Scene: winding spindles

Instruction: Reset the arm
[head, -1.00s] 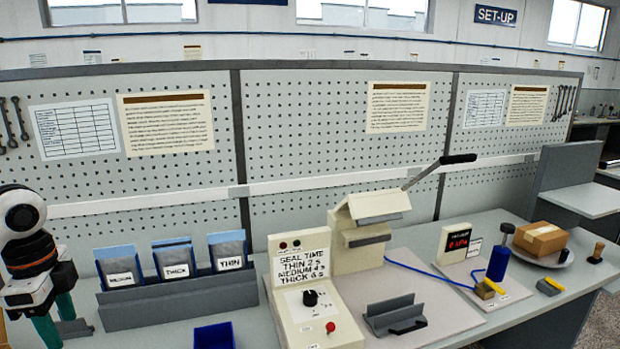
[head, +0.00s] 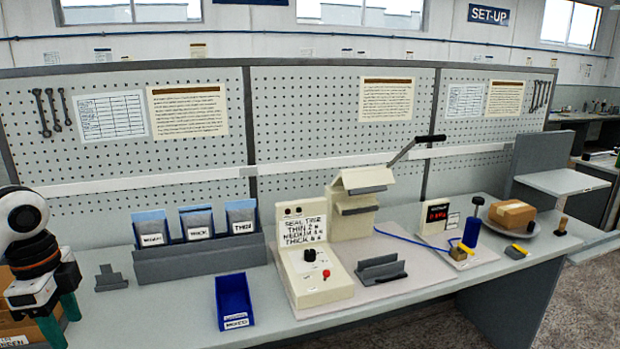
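A cream heat sealer (head: 352,205) stands on the bench with its black-handled lever arm (head: 412,146) raised up to the right. Its control box (head: 312,262) has a seal time label for thin, medium and thick, a black knob and a red button. My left gripper (head: 58,325) is at the lower left edge, its green fingers pointing down, well left of the sealer. The fingers are spread with no object seen between them, though a cardboard box lies behind. My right gripper is out of view.
Medium, thick and thin pouches stand in a grey rack (head: 205,260). A blue bin (head: 234,302), a grey bracket (head: 110,279) and a grey holder (head: 382,271) sit on the bench. A gauge box (head: 438,222), blue cylinder (head: 472,233) and brown carton (head: 511,214) are at right.

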